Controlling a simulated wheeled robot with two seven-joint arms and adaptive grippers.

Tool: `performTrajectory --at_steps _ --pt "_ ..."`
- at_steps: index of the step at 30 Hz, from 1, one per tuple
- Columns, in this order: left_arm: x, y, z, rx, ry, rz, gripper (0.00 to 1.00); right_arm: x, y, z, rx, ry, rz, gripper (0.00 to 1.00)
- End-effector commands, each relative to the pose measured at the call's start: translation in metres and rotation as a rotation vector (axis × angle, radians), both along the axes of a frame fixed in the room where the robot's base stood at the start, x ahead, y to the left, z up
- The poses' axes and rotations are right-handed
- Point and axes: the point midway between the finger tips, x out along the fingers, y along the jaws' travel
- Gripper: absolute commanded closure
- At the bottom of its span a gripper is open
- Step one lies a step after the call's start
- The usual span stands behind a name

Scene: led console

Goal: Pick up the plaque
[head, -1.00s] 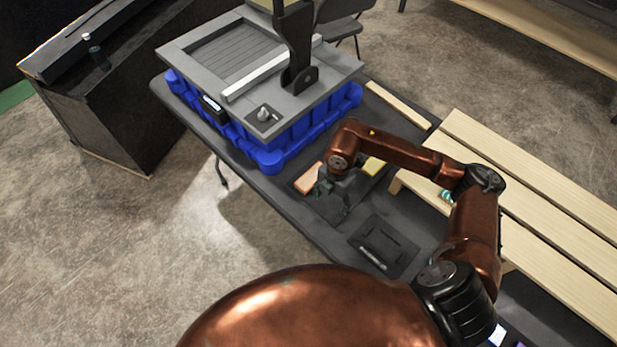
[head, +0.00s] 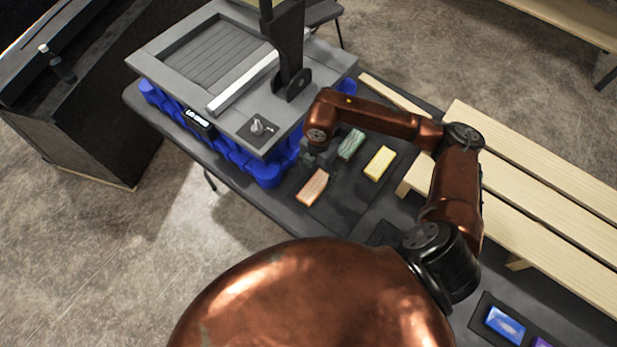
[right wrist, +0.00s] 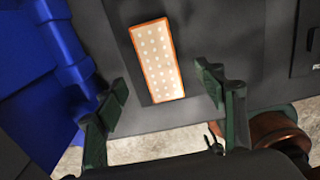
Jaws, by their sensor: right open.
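An orange plaque (head: 312,187) with rows of pale dots lies on a dark mat by the blue crate. It also shows in the right wrist view (right wrist: 157,60), flat and clear of the fingers. My left gripper is out of view.
The blue crate (head: 268,172) with a grey console (head: 160,52) on top stands close to my right gripper. A wooden bench (head: 540,205) runs along the table's right side. Blue (head: 505,325) and purple plaques lie at the lower right.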

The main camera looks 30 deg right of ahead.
Motion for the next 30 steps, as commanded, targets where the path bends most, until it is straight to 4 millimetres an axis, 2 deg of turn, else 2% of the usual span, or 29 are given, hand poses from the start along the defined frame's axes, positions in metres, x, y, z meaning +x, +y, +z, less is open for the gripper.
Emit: performTrajectory --at_steps 12,20,27,30 --pt "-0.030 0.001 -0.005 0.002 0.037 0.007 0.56 -0.001 0.006 -0.040 0.002 0.004 0.002 0.36" --pt "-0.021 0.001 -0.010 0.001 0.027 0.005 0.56 -0.001 0.008 -0.075 0.001 0.003 0.000 0.36" --pt "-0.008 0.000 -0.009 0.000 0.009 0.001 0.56 -0.001 0.008 -0.076 0.001 0.001 0.000 0.36" --pt "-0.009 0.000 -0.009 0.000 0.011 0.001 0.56 -0.001 0.008 -0.076 0.001 0.001 0.000 0.43"
